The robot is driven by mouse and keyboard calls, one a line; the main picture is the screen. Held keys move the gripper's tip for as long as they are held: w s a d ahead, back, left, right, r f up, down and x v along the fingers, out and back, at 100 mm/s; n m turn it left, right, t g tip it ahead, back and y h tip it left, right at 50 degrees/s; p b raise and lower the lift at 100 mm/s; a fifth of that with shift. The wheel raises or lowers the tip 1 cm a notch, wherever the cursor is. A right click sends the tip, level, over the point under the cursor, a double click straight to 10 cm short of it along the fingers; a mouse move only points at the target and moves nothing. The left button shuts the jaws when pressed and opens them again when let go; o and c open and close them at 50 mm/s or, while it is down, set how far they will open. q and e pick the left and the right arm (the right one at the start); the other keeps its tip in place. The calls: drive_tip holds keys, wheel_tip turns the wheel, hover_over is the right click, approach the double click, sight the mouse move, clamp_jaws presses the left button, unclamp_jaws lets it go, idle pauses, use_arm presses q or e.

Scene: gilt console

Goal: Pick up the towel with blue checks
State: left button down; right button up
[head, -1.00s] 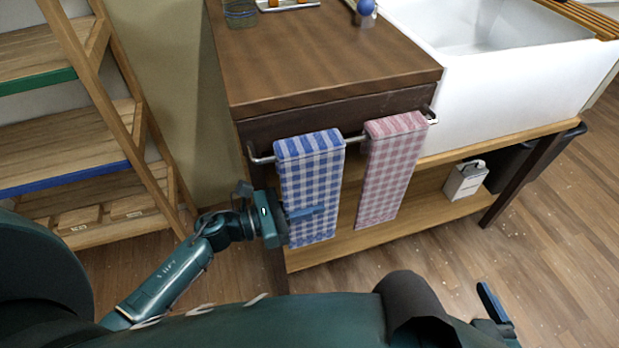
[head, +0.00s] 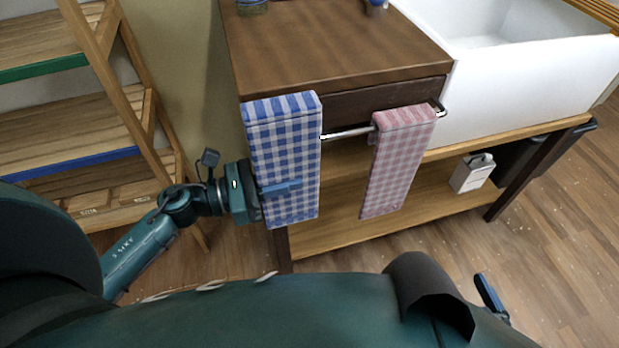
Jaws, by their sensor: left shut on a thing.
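The blue-checked towel (head: 284,155) is in the left half of the head view, folded long and upright. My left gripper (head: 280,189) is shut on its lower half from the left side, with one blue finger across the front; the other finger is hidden. The towel's top edge stands above the line of the metal rail (head: 348,133), and the towel hides the rail's left end. The towel looks lifted in front of the rail. Of my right gripper (head: 490,295), only one blue finger shows at the lower right, so its opening is hidden.
A pink-checked towel (head: 401,160) hangs on the rail's right part. The brown worktop (head: 330,45) is above, with a white sink (head: 520,85) to the right. A wooden ladder shelf (head: 70,120) stands close on the left. A white box (head: 472,173) sits on the low shelf.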

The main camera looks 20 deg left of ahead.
use_arm(q)
drive_tip(key=b+v, duration=0.1)
drive_tip(key=v, duration=1.1)
drive_tip(key=shift+a, duration=0.15)
drive_tip(key=shift+s, duration=0.1)
idle(0.5)
